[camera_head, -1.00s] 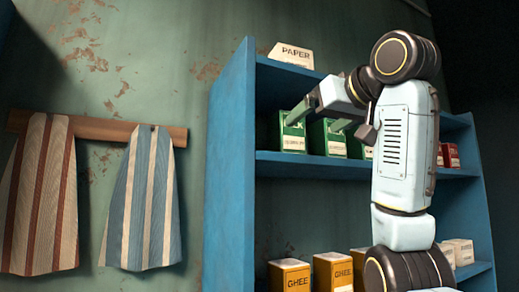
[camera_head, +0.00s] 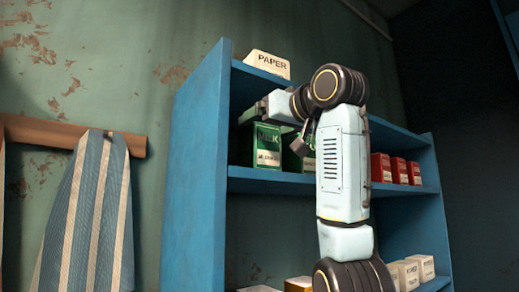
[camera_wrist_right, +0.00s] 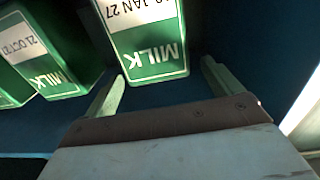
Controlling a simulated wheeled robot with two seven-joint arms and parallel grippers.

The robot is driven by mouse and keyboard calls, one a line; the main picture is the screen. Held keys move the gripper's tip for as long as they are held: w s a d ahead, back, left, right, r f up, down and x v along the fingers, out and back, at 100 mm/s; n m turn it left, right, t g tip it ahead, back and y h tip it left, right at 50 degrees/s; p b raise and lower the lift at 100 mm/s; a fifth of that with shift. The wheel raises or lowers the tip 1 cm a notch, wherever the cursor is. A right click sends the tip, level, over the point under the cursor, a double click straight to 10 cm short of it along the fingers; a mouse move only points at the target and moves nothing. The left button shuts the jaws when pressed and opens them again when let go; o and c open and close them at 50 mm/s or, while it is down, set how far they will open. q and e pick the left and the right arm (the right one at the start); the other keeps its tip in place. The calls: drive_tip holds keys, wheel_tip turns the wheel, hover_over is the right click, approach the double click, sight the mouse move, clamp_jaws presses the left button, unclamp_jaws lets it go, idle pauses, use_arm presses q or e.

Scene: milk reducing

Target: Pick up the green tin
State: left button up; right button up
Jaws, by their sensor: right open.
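Green milk tins stand on the middle shelf of the blue rack. The leftmost green tin (camera_head: 268,148) in the head view has a white label and the word MILK. A second green tin (camera_head: 292,160) is partly hidden behind my right arm. My right gripper (camera_head: 257,110) is at the upper part of the leftmost tin. In the right wrist view my right gripper (camera_wrist_right: 160,90) is open, with the nearest green tin (camera_wrist_right: 148,45) just ahead between its fingers. Another green tin (camera_wrist_right: 45,60) stands to the left there. My left gripper is not in view.
The blue shelf rack (camera_head: 195,170) has an upright side panel close to the left of the tins. Red tins (camera_head: 397,168) stand farther right on the same shelf. A PAPER box (camera_head: 268,64) sits on top. Striped cloth (camera_head: 95,215) hangs on the wall at left.

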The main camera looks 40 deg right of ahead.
drive_tip(key=w, duration=0.4)
drive_tip(key=shift+d+p, duration=0.35)
drive_tip(key=shift+p, duration=0.05)
drive_tip(key=c, duration=1.8)
